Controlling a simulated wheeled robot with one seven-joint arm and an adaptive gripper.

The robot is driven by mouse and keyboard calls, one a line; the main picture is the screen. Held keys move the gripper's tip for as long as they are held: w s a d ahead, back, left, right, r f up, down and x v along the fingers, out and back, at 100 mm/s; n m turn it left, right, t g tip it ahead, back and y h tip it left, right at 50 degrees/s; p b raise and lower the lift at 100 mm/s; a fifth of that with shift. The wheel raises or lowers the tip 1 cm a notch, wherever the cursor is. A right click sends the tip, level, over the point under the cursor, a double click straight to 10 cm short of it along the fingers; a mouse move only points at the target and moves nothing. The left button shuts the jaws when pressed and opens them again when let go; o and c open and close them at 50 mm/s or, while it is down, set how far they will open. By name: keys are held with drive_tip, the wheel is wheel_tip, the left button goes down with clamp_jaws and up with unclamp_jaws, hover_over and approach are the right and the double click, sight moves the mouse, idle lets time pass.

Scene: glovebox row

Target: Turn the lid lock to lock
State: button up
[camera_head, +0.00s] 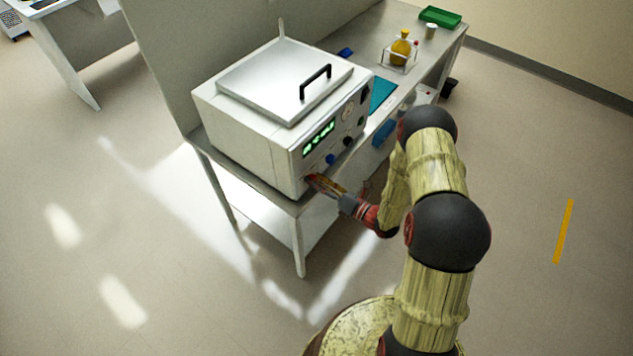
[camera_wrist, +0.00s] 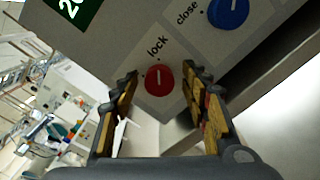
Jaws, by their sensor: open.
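The lid lock is a red round knob (camera_wrist: 159,81) with a light pointer line, on the front panel of a white box-shaped machine (camera_head: 240,125). The word "lock" is printed just above it, and the pointer line runs roughly up and down in the wrist view. My gripper (camera_wrist: 160,80) is open, its two fingers on either side of the red knob; I cannot tell whether they touch it.
A blue knob (camera_wrist: 229,12) marked "close" sits beside the red one; it also shows in the head view (camera_head: 330,159). The machine's metal lid (camera_head: 285,75) is down. A flask (camera_head: 400,50) and green tray (camera_head: 440,17) stand farther along the bench. Floor on the left is clear.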

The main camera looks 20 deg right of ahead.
drive_tip(key=shift+s, duration=0.1)
drive_tip(key=v, duration=1.2)
idle(0.4)
